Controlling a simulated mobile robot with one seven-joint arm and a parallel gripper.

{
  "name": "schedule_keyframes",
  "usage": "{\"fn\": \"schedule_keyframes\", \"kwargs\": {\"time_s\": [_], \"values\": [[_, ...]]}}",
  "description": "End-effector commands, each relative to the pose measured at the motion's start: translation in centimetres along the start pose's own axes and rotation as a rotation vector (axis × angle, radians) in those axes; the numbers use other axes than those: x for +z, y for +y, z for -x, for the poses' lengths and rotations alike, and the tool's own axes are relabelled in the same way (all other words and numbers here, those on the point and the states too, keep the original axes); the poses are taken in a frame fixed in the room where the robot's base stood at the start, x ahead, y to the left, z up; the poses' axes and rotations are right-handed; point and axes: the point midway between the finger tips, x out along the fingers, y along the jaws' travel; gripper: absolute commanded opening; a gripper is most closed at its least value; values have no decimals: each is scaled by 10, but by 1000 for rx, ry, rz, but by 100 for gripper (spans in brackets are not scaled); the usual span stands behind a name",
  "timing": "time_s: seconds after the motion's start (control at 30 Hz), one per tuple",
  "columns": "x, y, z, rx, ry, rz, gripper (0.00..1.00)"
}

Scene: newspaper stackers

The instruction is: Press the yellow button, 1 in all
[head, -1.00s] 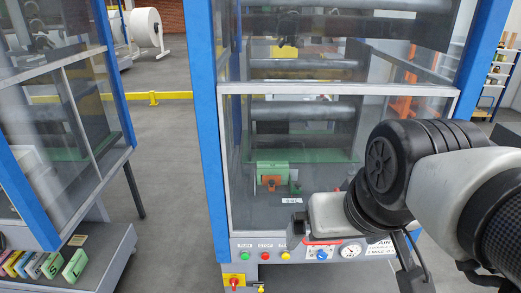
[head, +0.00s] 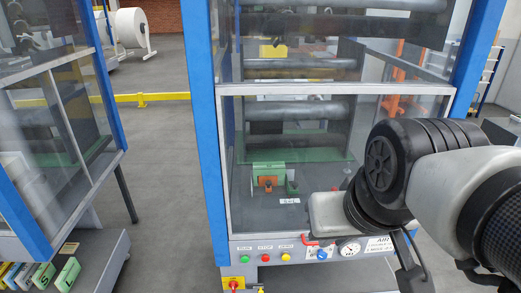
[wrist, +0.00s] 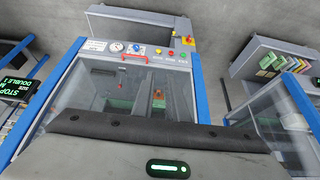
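The yellow button (head: 286,257) is the right one in a row on the grey front panel of the glass-and-blue machine, beside a red button (head: 264,258) and a green button (head: 243,259). In the wrist view the panel appears upside down, and the yellow button (wrist: 158,50) is left of the red and green ones, above the grey bar of my gripper's body (wrist: 160,135). Nothing touches the button in either view.
A gauge (head: 349,248) and a blue knob (head: 322,254) sit right of the buttons. A red emergency knob on a yellow box (head: 233,284) is below left. Another cabinet (head: 95,180) stands left, with open grey floor (head: 165,170) between.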

Motion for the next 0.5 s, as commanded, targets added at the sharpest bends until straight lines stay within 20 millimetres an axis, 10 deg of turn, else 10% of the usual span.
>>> {"fn": "schedule_keyframes", "kwargs": {"time_s": [0.5], "values": [[0, 0, 0, 0, 0, 0, 0]]}}
